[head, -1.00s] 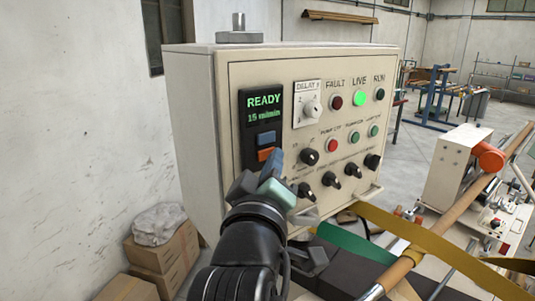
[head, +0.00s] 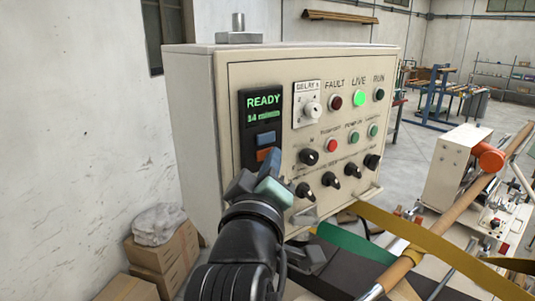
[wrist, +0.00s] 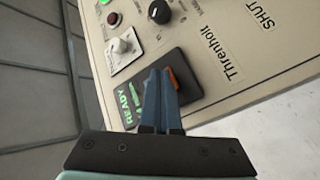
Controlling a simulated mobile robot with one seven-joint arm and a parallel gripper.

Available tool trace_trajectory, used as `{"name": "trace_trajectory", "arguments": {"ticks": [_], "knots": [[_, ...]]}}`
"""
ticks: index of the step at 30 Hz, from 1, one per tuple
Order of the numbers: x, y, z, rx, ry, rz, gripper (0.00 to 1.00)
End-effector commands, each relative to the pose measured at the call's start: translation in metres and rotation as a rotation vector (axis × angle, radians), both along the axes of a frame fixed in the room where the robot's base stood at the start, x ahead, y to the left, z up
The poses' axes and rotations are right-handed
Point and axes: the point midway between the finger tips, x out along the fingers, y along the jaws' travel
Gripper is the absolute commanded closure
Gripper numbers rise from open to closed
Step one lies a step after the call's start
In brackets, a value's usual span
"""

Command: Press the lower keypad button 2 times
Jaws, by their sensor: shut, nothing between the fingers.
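The dark keypad (head: 248,150) is on the left of the control panel, under a green display (head: 263,108) reading READY and what looks like 14 m/min. It has a blue upper button (head: 265,138) and an orange lower button (head: 267,154). My gripper (head: 273,158) is shut and empty, its blue fingertips at the lower button's lower right edge in the head view. In the wrist view the fingers (wrist: 161,80) cover part of the keypad, and the orange button (wrist: 172,82) shows just beside their tips. I cannot tell whether the tips touch it.
Black knobs (head: 309,157), a red button (head: 331,146) and green buttons (head: 353,137) sit right of the keypad. A white delay knob (head: 312,110) is above them. Boxes (head: 162,260) stand at lower left. A yellow strap (head: 430,235) and rollers lie at right.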

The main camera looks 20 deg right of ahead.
Motion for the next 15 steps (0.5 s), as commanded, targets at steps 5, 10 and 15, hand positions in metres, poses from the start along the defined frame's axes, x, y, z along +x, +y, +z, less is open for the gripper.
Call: {"name": "trace_trajectory", "arguments": {"ticks": [5,10,15], "knots": [[-0.009,-0.002,0.0,0.0,0.0,0.001,1.0],[-0.013,-0.004,0.0,0.0,0.0,0.001,1.0],[-0.013,-0.004,0.0,0.0,0.001,0.001,1.0]]}}
